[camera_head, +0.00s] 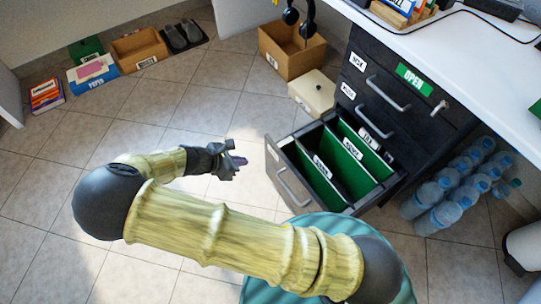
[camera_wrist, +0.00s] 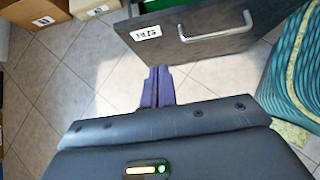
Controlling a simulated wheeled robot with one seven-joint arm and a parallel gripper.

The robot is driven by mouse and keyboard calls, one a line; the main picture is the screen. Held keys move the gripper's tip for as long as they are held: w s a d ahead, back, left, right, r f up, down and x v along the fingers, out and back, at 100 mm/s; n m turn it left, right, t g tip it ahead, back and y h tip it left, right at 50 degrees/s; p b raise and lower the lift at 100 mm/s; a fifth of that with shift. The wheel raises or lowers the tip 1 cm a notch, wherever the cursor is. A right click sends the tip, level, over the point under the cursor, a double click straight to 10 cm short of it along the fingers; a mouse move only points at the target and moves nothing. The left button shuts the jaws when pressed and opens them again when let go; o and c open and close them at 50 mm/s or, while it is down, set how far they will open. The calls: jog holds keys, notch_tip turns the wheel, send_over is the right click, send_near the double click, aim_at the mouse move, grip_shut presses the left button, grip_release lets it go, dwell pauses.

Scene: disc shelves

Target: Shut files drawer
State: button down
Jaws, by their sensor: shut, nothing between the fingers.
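The files drawer (camera_head: 276,174) is the bottom drawer of a dark cabinet (camera_head: 378,88) and stands pulled out. Green hanging folders with white labels show inside it. Its front, with a metal handle and a white label, also shows at the top of the wrist view (camera_wrist: 195,32). My gripper (camera_head: 241,161) is left of the drawer front and apart from it, over the floor. In the wrist view its purple fingers (camera_wrist: 157,82) are together and empty, pointing toward the area below the drawer front. The two drawers above look closed.
A teal cushioned seat (camera_head: 325,240) stands close to the drawer, partly behind my arm. Water bottles (camera_head: 440,200) stand right of the cabinet. A cream box (camera_head: 312,92) and a cardboard box (camera_head: 290,52) stand left of it. The floor left of the drawer is clear.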

jog(key=shift+f, duration=0.1)
jog(key=b, duration=0.8)
send_near(278, 156)
jog(key=x, duration=0.5)
jog(key=shift+a+f, duration=0.2)
jog(key=shift+f, duration=0.45)
jog(key=shift+w+d+r, duration=0.2)
jog(key=shift+d, duration=0.15)
